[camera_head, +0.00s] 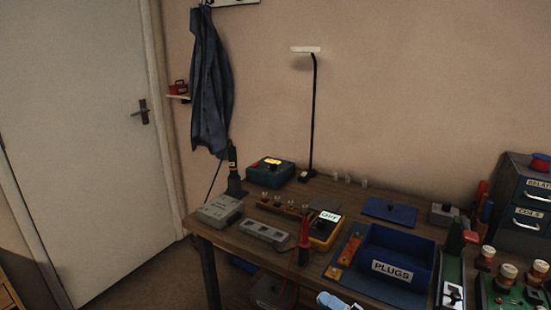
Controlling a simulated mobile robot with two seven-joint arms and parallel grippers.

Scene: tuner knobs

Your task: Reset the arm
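I see no gripper that I can make out in the head view. A small pale blue and white object (335,301) is cut off by the bottom edge, and I cannot tell what it is. The wooden workbench (226,239) stands against the wall.
A black desk lamp (313,120) rises at the back. A grey power strip (265,233) and a grey box (220,210) lie at the left. A drawer cabinet (526,200) and several brown jars stand at the right. A closed door (80,130) is left of the bench.

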